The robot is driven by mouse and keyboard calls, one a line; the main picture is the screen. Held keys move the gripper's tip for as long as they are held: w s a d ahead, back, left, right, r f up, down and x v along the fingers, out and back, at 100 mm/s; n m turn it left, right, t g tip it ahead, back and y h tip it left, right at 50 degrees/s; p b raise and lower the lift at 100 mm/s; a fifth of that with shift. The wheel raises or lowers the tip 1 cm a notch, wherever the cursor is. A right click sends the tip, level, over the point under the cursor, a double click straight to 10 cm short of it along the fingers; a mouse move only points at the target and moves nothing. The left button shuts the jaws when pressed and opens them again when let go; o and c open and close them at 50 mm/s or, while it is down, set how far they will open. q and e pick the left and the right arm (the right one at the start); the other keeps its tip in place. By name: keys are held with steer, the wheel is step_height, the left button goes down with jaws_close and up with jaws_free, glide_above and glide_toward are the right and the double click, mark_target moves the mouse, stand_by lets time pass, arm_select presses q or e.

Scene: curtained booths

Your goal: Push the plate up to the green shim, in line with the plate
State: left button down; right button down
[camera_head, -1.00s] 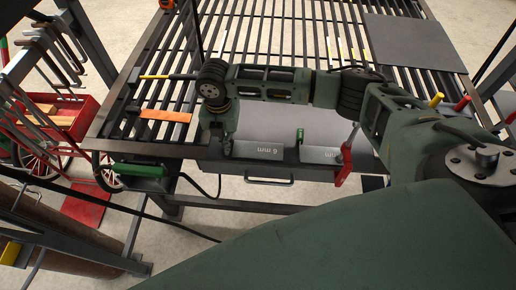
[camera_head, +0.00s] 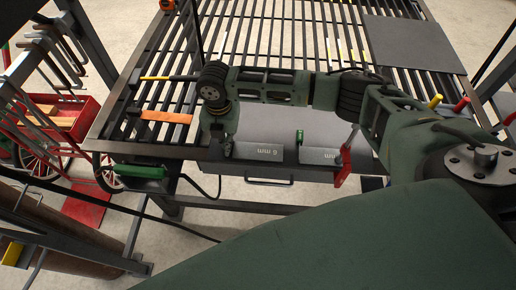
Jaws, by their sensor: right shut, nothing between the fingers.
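A grey plate with a "mm" label (camera_head: 266,151) lies at the front edge of the slatted table. A second grey plate (camera_head: 319,155) with a label lies to its right. The small green shim (camera_head: 299,137) stands at the gap between the two plates. My right gripper (camera_head: 224,149) is shut and empty, pointing down at the left end of the left plate. I cannot tell whether it touches. My left gripper is not in view.
A larger grey sheet (camera_head: 280,119) lies behind the plates, partly under my right arm. A red-handled clamp (camera_head: 343,168) stands at the right plate. An orange strip (camera_head: 165,116) lies to the left. A dark sheet (camera_head: 415,44) lies at the back right.

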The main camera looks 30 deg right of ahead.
mark_target(249, 148)
steer(key=shift+s+d+p, duration=0.65)
steer(key=shift+d+p, duration=0.1)
steer(key=shift+d, duration=0.2)
steer(key=shift+s+d+p, duration=0.6)
steer(key=shift+d+p, duration=0.15)
steer(key=shift+d, duration=0.25)
steer(key=shift+s+d+p, duration=0.65)
steer(key=shift+d+p, duration=0.1)
steer(key=shift+d, duration=0.2)
stand_by(2.0)
steer(key=shift+s+d+f, duration=0.15)
steer(key=shift+s+d, duration=0.2)
stand_by(0.5)
steer(key=shift+w+a, duration=0.1)
steer(key=shift+a, duration=0.3)
steer(key=shift+w+a+p, duration=0.1)
steer(key=shift+a+p, duration=0.05)
steer(key=shift+p, duration=0.15)
steer(key=shift+w+r+p, duration=0.2)
steer(key=shift+r+p, duration=0.55)
steer(key=shift+r, duration=0.15)
steer(key=shift+r+p, duration=0.65)
steer(key=shift+r, duration=1.6)
